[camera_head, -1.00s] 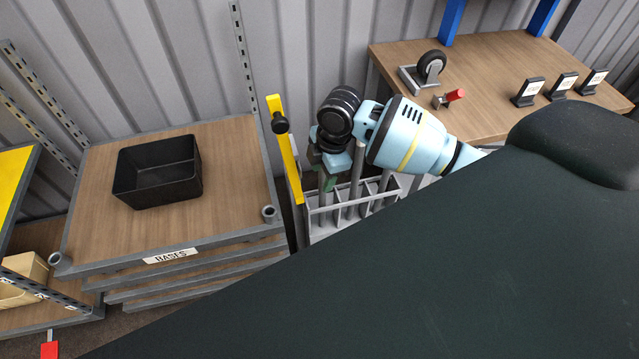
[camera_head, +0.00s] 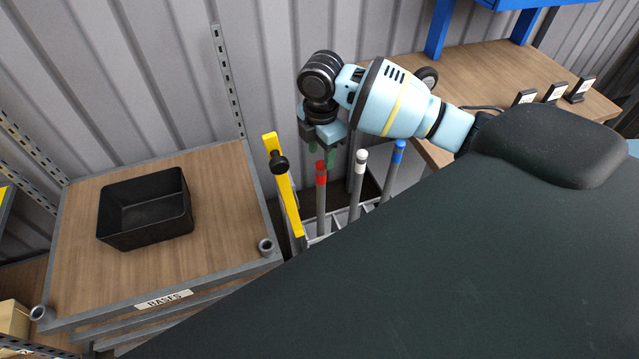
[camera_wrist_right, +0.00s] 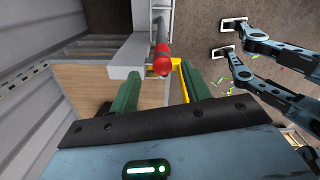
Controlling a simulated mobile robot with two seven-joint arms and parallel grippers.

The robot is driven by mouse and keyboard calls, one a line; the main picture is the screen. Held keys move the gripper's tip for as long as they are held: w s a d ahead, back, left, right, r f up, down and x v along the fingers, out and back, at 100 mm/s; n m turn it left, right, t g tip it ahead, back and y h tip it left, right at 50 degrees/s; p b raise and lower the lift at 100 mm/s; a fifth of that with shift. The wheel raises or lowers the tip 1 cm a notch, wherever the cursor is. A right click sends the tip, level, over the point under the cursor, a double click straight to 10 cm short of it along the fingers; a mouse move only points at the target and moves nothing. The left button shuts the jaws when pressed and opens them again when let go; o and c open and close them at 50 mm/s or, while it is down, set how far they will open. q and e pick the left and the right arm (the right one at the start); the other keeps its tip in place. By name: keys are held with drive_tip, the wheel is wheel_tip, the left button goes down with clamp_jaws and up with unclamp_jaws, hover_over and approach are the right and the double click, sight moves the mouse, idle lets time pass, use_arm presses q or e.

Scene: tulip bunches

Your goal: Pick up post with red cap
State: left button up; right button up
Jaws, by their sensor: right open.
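The post with the red cap (camera_head: 321,172) stands upright in a rack at the centre of the head view, left of a white-capped post (camera_head: 361,165) and a blue-capped post (camera_head: 396,158). My right gripper (camera_head: 322,152) is open and empty, just above the red cap in the picture. In the right wrist view the red cap (camera_wrist_right: 162,62) appears between and beyond the two green fingers of the right gripper (camera_wrist_right: 161,85). No contact shows. The lower post is partly hidden. My left gripper is not in view.
A yellow upright bar (camera_head: 281,185) with a black knob stands close left of the red-capped post. Further left, a black bin (camera_head: 146,206) sits on a wooden shelf. A wooden bench (camera_head: 470,85) is behind at the right. A corrugated wall is behind the rack.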

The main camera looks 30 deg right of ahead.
sight(321, 172)
drive_tip(key=shift+s+f, duration=0.15)
drive_tip(key=shift+f, duration=3.5)
clamp_jaws()
drive_tip(key=shift+r, duration=0.1)
